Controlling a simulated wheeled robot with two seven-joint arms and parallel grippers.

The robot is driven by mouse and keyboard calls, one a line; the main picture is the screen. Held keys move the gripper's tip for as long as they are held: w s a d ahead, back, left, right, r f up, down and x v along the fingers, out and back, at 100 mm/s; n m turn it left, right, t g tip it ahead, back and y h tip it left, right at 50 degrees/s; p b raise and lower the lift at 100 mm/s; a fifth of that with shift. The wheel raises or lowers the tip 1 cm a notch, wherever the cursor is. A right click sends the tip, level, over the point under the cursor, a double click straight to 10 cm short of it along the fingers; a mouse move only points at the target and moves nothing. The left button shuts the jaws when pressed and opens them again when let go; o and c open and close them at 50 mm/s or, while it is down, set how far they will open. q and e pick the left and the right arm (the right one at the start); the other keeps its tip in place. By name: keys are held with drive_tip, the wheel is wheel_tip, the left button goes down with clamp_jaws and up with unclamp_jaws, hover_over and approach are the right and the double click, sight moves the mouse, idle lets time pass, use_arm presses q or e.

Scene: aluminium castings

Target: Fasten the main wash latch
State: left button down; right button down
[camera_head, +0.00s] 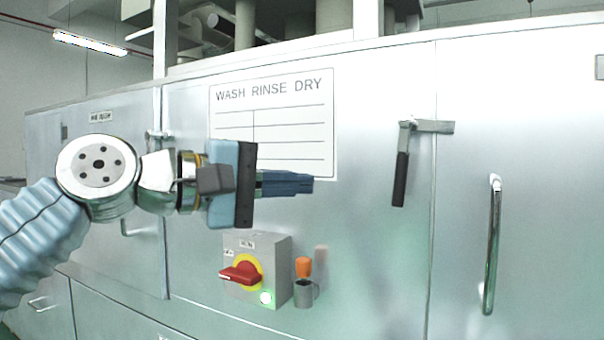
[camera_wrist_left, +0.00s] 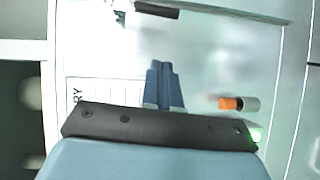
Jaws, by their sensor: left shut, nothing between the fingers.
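A latch (camera_head: 425,127) with a grey metal bar sits at the seam between the middle panel and the right door, its bar reaching across the seam. Its black-gripped lever (camera_head: 401,180) hangs down. The black grip also shows at the top edge of the left wrist view (camera_wrist_left: 157,10). My left gripper (camera_head: 311,184) is shut and empty, its blue fingers pointing right in front of the sign's lower right corner. It is left of the lever and apart from it. The same fingers show in the left wrist view (camera_wrist_left: 161,66). My right gripper is not in view.
A grey switch box (camera_head: 272,253) with a red rotary handle (camera_head: 240,274) and green light sits below the gripper. An orange item (camera_head: 303,267) above a grey cup (camera_head: 304,294) is beside it. A vertical door handle (camera_head: 491,245) juts out at right. Another latch (camera_head: 157,135) is at left.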

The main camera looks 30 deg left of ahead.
sight(395, 190)
use_arm(q)
drive_tip(key=w+d+p, duration=0.1)
drive_tip(key=w+d, duration=0.5)
drive_tip(key=d, duration=0.2)
drive_tip(key=shift+w+d+f, duration=0.2)
drive_tip(key=shift+w+f, duration=0.15)
drive_tip(key=shift+w, duration=0.05)
drive_tip(key=shift+f, duration=0.1)
drive_tip(key=shift+d+f+n+t+b, duration=0.25)
drive_tip(key=shift+d+n+t+b, duration=0.15)
drive_tip(key=shift+d+n+b, duration=0.35)
drive_tip(key=shift+d, duration=0.15)
drive_tip(key=shift+m, duration=0.25)
